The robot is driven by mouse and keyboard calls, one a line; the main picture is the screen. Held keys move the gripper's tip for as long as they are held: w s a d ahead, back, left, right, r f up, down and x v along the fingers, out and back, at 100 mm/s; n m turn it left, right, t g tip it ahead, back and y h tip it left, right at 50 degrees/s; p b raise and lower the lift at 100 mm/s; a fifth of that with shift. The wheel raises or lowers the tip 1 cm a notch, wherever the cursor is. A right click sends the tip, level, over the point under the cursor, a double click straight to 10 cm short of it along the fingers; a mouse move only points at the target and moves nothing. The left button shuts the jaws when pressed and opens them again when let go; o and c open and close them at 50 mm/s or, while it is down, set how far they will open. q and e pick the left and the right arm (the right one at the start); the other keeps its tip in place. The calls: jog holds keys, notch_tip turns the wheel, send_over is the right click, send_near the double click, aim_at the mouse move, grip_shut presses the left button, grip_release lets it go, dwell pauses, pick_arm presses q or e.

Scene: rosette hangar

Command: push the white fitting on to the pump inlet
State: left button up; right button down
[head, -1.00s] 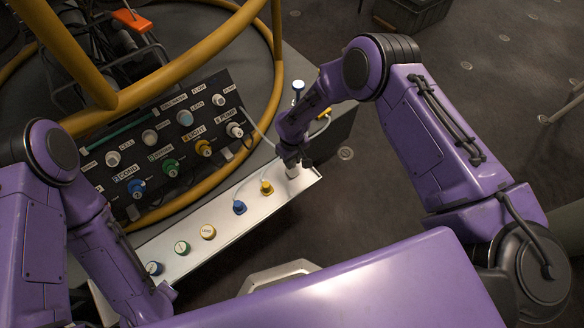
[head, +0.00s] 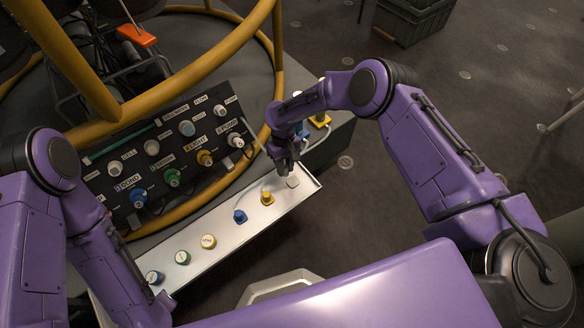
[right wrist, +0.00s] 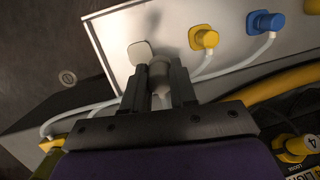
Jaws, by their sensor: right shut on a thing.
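My right gripper (head: 284,166) is shut on the white fitting (right wrist: 160,76). In the right wrist view the fitting sits between the two dark fingers, just beside a pale square pad (right wrist: 140,52) on the tray. In the head view the gripper is over the right end of the tray, close to that pad (head: 293,182), and mostly hides the fitting. The pump inlet (head: 236,140) is the white port under the PUMP label on the black panel, left of and beyond the gripper. My left arm reaches down at lower left; its gripper does not show.
The pale tray (head: 222,222) carries yellow, blue, cream and green fittings in a row. White hoses run near the gripper. A yellow rail (head: 279,60) curves around the black panel (head: 160,178). A yellow-based part (head: 320,119) stands behind the right gripper.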

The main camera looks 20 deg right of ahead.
jog(key=w+a+r+m+t+y, duration=0.1)
jog(key=w+a+r+m+y, duration=0.15)
jog(key=a+r+m, duration=0.35)
jog(key=w+a+r+m+t+y, duration=0.1)
jog(key=w+a+r+m+y, duration=0.15)
jog(key=a+m, duration=0.45)
jog(key=w+d+r+m+t+h, duration=0.15)
jog(key=w+r+m+t, duration=0.5)
jog(key=m+t, duration=0.75)
jog(key=shift+w+a+f+m+g, duration=0.3)
jog(key=shift+w+f+m+g, duration=0.05)
jog(key=shift+w, duration=0.25)
jog(key=shift+w+a+f+m+g, duration=0.3)
jog(key=shift+w+f+m, duration=0.1)
jog(key=shift+w, duration=0.2)
jog(key=shift+w+a+f+m+g, duration=0.25)
jog(key=shift+w+f+m+g, duration=0.1)
jog(key=shift+w, duration=0.25)
jog(key=shift+b, duration=0.45)
jog(key=shift+w+f+b, duration=0.15)
jog(key=shift+w+b, duration=0.05)
jog(key=shift+b, duration=0.1)
